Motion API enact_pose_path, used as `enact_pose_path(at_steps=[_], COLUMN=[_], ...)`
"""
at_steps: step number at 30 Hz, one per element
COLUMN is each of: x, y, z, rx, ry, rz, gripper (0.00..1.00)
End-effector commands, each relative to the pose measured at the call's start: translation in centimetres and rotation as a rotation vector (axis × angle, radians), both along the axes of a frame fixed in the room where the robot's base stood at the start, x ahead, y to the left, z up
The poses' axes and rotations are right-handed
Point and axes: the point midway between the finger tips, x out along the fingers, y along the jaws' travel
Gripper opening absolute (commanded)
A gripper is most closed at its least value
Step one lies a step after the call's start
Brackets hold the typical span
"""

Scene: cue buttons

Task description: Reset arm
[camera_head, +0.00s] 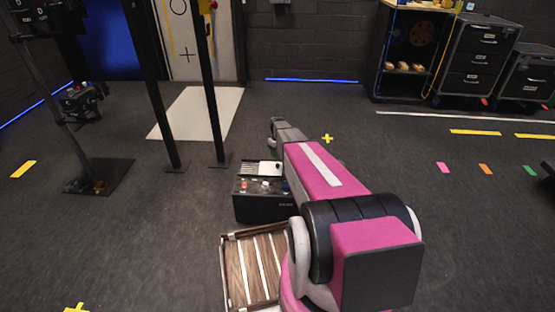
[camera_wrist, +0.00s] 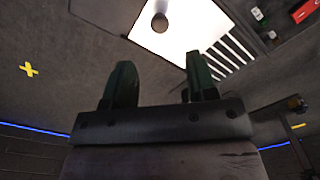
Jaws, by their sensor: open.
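My gripper (camera_wrist: 158,78) shows two dark green fingers set wide apart with nothing between them. In the head view my pink arm reaches forward, and the fingertips cannot be made out clearly. A black button box (camera_head: 262,207) stands on the floor just left of and below my arm's far end. It carries a red button (camera_head: 264,184), and a white plate (camera_head: 252,169) lies on its top. In the wrist view the white plate (camera_wrist: 185,33) bears a round grey knob (camera_wrist: 160,22) beyond the fingers, apart from them. A red button (camera_wrist: 304,12) shows at the upper right.
A wooden slatted tray (camera_head: 235,265) is near, left of my arm's base. Dark posts (camera_head: 214,95) stand at left. A shelf unit (camera_head: 405,60) and drawer cabinets (camera_head: 475,65) line the back right. The floor at right is open, with coloured tape marks.

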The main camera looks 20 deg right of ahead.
Motion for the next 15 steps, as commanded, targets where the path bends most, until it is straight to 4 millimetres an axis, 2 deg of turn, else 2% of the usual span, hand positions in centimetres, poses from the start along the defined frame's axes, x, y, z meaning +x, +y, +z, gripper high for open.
enact_pose_path(at_steps=[6, 15], x=[0.0, 0.0], y=[0.0, 0.0], z=[1.8, 1.9], rx=[0.000, 0.000], ry=[0.000, 0.000], rz=[0.000, 0.000], gripper=[0.52, 0.52])
